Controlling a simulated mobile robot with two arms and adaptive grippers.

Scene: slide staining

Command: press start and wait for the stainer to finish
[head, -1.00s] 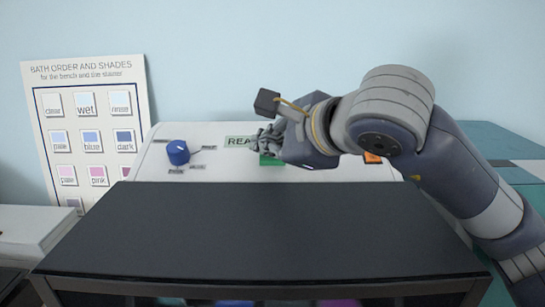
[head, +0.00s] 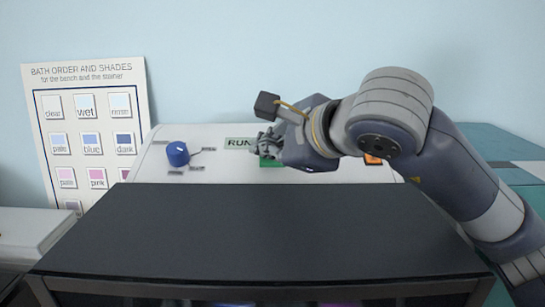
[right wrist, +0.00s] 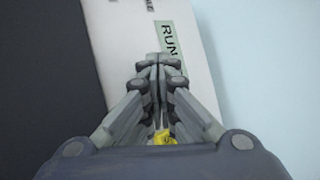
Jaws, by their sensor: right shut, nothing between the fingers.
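The stainer (head: 280,225) has a dark top and a white sloped panel behind it. Its display (head: 239,143) reads RUN, with the rest covered by my right gripper in the head view; the display (right wrist: 169,42) also shows in the right wrist view. The green start button (head: 270,161) is partly hidden by my right gripper (head: 262,143). The right gripper is shut and empty, with its fingertips (right wrist: 159,60) over the panel beside the display. I cannot tell whether they touch the button. My left gripper is out of view.
A blue knob (head: 178,154) sits on the panel's left. An orange button (head: 373,159) is partly hidden by my right arm. A bath order chart (head: 90,130) leans at the wall. A teal surface (head: 490,140) lies at the right.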

